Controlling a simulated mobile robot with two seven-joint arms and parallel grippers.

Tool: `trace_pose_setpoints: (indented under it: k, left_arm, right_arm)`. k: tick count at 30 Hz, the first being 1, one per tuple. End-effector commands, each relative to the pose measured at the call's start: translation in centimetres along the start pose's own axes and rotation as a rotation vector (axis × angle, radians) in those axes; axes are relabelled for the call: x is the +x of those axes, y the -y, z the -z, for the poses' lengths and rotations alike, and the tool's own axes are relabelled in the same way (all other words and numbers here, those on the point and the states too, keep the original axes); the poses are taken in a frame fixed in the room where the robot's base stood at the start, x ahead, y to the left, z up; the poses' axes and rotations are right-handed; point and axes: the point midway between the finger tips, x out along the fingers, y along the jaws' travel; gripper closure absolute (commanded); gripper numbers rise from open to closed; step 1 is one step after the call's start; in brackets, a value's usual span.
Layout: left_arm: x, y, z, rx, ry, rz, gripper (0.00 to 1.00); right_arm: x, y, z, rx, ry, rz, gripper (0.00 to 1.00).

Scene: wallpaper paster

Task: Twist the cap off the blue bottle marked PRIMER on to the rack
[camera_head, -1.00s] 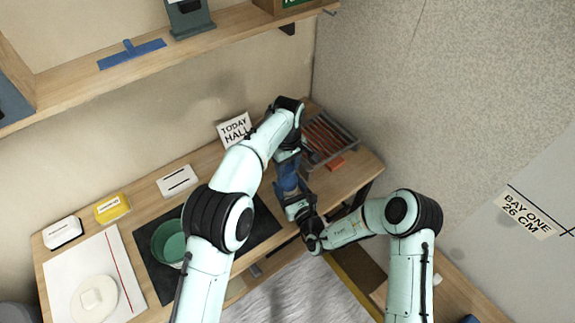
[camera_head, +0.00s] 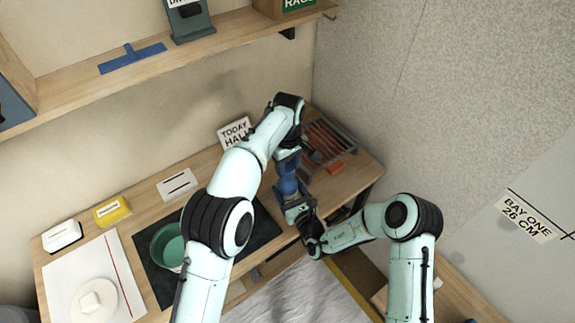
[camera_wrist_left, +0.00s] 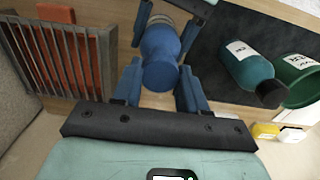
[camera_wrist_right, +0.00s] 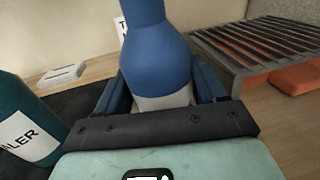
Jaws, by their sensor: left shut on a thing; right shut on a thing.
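The blue bottle (camera_head: 287,186) stands between my two grippers near the front of the table, and its marking cannot be read. In the right wrist view its rounded body (camera_wrist_right: 155,60) narrows upward, with a pale band low down. My right gripper (camera_head: 297,207) is shut on the lower body. My left gripper (camera_head: 289,163) comes from above, shut on the blue cap (camera_wrist_left: 160,74) at the top. Whether the cap is loose cannot be told. The slatted metal rack (camera_head: 330,137) stands just right of the bottle; it also shows in the right wrist view (camera_wrist_right: 262,42).
An orange-red block (camera_head: 334,167) lies by the rack. A teal bottle (camera_wrist_left: 244,66) with a dark cap and a green bucket (camera_head: 167,246) are on the dark mat. A "TODAY HALL" sign (camera_head: 235,131) stands behind. The wall closes off the right side.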

Motion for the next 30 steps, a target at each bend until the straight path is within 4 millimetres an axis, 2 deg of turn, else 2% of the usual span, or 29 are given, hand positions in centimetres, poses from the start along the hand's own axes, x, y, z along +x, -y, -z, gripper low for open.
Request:
trace_pose_setpoints:
  k: [5,12,15,22,23,24,25,30]
  left_arm:
    - [-0.3,0.0,0.0,0.000,-0.001,-0.001,0.94]
    - [-3.2,-0.1,0.0,0.000,-0.001,-0.002,0.94]
    - [-3.9,0.0,0.0,0.001,0.000,-0.001,0.94]
    - [-4.0,0.0,0.0,0.001,0.000,0.000,0.94]
    - [-4.0,0.0,0.0,0.001,0.000,0.000,0.94]
    - [-4.0,0.0,0.0,0.000,0.000,0.000,0.94]
    - [-4.0,0.0,0.0,0.000,0.000,0.000,0.94]
    - [-4.0,0.0,0.0,0.000,0.000,0.001,0.94]
  right_arm:
    - [0.0,0.0,0.0,0.000,0.000,0.000,1.00]
    - [0.0,0.0,0.0,0.000,0.000,0.000,1.00]
    - [0.0,0.0,0.0,0.000,0.000,0.000,1.00]
    - [0.0,0.0,0.0,0.000,0.000,0.000,1.00]
    - [0.0,0.0,0.0,0.000,0.000,0.000,0.20]
    - [0.0,0.0,0.0,0.000,0.000,0.000,0.07]
    - [0.0,0.0,0.0,0.000,0.000,0.000,0.00]
    - [0.0,0.0,0.0,0.000,0.000,0.000,0.00]
